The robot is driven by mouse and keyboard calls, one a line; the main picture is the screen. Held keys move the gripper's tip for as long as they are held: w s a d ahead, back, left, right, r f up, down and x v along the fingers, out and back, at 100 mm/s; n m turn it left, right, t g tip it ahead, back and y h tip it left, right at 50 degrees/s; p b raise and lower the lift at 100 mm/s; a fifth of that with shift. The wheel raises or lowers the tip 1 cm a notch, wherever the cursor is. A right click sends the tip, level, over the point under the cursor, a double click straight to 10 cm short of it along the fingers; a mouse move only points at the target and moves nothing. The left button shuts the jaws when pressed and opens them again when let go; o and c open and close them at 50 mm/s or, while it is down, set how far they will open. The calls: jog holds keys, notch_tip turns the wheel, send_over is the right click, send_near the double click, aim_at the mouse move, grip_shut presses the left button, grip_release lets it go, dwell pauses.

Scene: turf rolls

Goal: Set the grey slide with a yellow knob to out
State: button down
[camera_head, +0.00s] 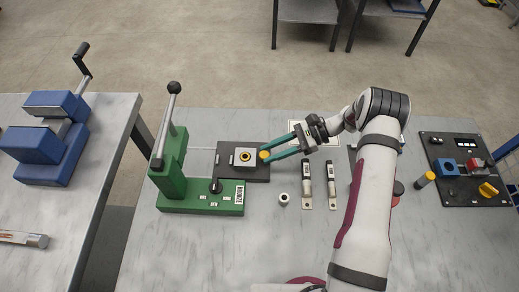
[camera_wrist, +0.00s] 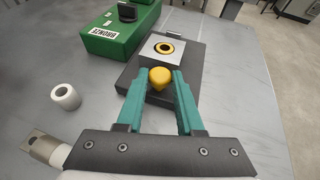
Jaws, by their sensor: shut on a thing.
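The grey slide (camera_head: 245,157) is a light block with a yellow-ringed hole on a dark base plate (camera_head: 229,174), right beside the green press (camera_head: 174,182). It also shows in the wrist view (camera_wrist: 162,49). Its yellow knob (camera_wrist: 160,78) is on the side facing my gripper. My gripper (camera_head: 266,155) reaches in from the right, its teal fingers shut around the knob. I cannot see any mark naming the slide's positions.
The press has a tall lever with a black ball (camera_head: 174,88) and a black knob (camera_head: 216,186). A white ring (camera_head: 284,199) and two metal strips (camera_head: 307,185) lie nearby. A dark panel (camera_head: 464,168) stands right; a blue vise (camera_head: 48,140) is on the left table.

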jog(key=shift+d, duration=0.25)
jog(key=c, duration=0.5)
grip_release()
jog(key=shift+c, duration=0.2)
jog(key=v, duration=1.5)
jog(key=shift+w+d, duration=0.15)
jog(key=shift+d, duration=0.2)
jog(key=shift+r, duration=0.15)
